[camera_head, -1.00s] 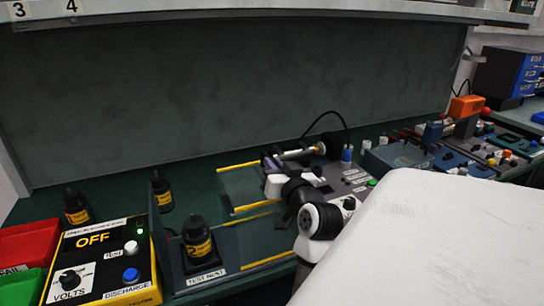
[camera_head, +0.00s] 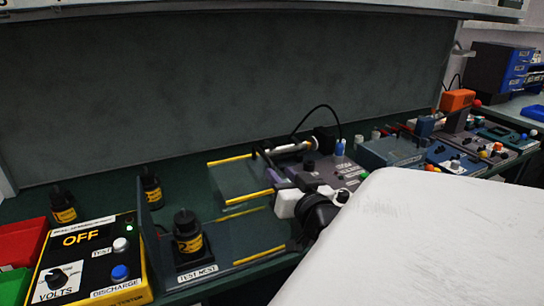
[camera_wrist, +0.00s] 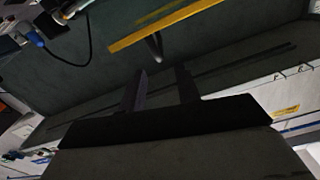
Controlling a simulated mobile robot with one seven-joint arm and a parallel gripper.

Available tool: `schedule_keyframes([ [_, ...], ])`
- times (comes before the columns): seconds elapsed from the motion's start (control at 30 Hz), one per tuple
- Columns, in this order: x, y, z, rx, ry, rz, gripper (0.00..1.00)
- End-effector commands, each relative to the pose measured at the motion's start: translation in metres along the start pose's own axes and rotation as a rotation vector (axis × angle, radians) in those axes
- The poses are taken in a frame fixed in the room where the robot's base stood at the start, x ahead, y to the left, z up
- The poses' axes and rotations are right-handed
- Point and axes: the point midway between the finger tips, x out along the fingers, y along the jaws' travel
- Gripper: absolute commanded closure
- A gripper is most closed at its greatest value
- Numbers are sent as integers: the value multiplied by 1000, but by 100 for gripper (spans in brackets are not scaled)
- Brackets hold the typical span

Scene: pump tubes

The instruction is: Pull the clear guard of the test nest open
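The test nest (camera_head: 196,271) is at the front left of the bench, labelled TEST NEST, with a black pump (camera_head: 187,238) with a yellow label standing upright in it. To its right is a see-through panel (camera_head: 240,236) edged with yellow strips, seemingly the clear guard. My gripper (camera_head: 274,178) is to the right of and behind this panel, beside another yellow-edged clear panel (camera_head: 236,180). In the wrist view my gripper (camera_wrist: 160,84) is open and empty. A yellow-edged bar (camera_wrist: 165,24) with a small grey handle (camera_wrist: 156,46) lies beyond the fingertips, apart from them. Which panel it belongs to, I cannot tell.
A yellow tester (camera_head: 90,262) reading OFF stands left of the nest, by red (camera_head: 20,243) and green bins. Two more black pumps (camera_head: 62,206) stand behind. A station with a cable (camera_head: 325,170) and other devices fill the right. A grey wall backs the bench.

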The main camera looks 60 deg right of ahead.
Motion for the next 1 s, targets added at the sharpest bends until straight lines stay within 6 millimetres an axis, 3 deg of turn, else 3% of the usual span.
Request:
schedule_keyframes([
  [0.1, -23, 1, 1, -2, 3, 3, 67],
  [0.3, -44, 0, 0, 0, 1, 1, 67],
  [1.0, -46, -2, -1, -1, 1, -3, 67],
])
